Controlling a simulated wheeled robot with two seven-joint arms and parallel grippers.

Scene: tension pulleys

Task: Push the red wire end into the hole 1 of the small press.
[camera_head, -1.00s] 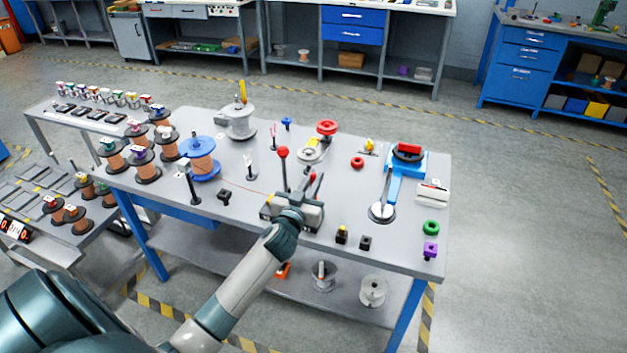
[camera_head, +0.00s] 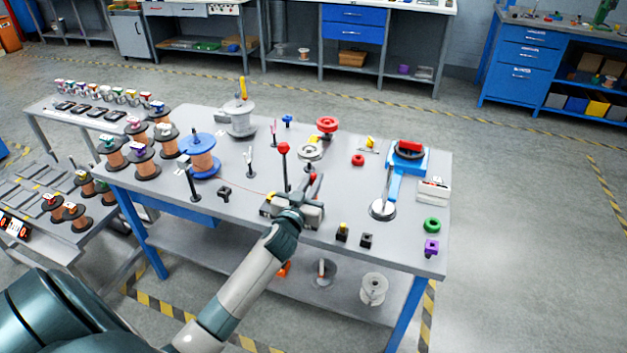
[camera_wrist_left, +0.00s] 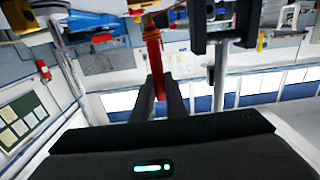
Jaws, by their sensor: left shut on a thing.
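My left gripper (camera_head: 311,183) is over the middle of the workbench, just above a grey block-like device (camera_head: 311,214) that it partly hides. A post with a red ball (camera_head: 284,148) stands beside the gripper; this may be the small press. In the left wrist view my dark fingers (camera_wrist_left: 163,92) are close together on a narrow red piece (camera_wrist_left: 154,55). I cannot tell whether this is the wire end itself. A thin reddish wire (camera_head: 249,191) runs from near the blue spool (camera_head: 200,157) towards the device. Hole 1 cannot be made out. My right gripper is not in view.
A blue press-like tool with a red top (camera_head: 409,148) stands at the bench's right.

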